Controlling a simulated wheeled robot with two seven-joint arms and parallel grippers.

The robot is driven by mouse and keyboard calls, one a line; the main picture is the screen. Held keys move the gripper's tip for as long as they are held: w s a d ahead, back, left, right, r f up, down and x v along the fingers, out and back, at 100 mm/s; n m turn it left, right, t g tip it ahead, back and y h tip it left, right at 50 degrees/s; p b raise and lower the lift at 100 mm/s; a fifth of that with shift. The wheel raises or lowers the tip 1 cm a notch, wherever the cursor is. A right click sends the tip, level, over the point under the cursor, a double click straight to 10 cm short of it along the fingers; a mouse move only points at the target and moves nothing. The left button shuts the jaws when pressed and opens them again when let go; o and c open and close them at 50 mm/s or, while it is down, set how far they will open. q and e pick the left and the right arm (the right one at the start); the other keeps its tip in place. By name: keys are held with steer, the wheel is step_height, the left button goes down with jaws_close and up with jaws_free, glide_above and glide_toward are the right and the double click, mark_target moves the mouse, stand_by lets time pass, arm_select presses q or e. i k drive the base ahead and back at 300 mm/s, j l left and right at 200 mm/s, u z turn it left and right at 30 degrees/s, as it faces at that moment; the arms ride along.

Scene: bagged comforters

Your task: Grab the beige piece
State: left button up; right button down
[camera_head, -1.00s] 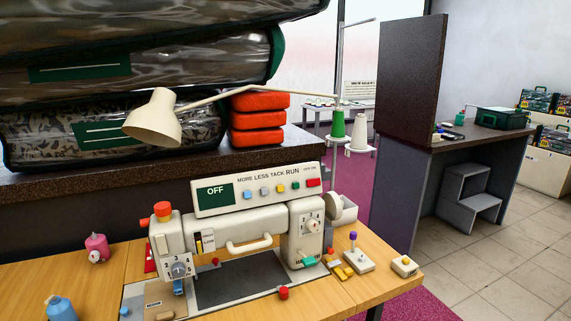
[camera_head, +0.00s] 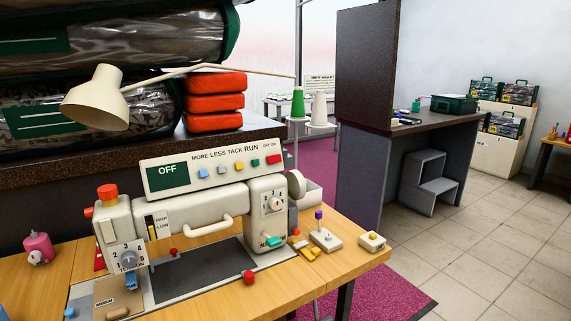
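Several beige things are in view, and I cannot tell which one the task names. A small beige block with a yellow button (camera_head: 372,241) sits at the right end of the wooden table. A beige base with a purple-topped stick (camera_head: 326,238) stands just left of it. A beige sewing machine (camera_head: 205,217) with a panel reading OFF fills the middle of the table. A tan plate with a handle (camera_head: 118,298) lies at its lower left. A beige lamp shade (camera_head: 97,98) hangs above. Neither of my grippers shows.
Bagged comforters (camera_head: 150,101) and red folded pieces (camera_head: 214,103) lie on a dark counter behind the machine. A pink bottle (camera_head: 38,248) stands on the wooden table (camera_head: 345,262) at left. A grey step stool (camera_head: 424,183) is by a dark desk. Tiled floor (camera_head: 480,240) at right is clear.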

mark_target(112, 301)
steer(key=j+u, duration=0.1)
steer(key=u, duration=0.6)
steer(key=j+u, duration=0.2)
steer(key=u, duration=0.15)
steer(key=k, duration=0.05)
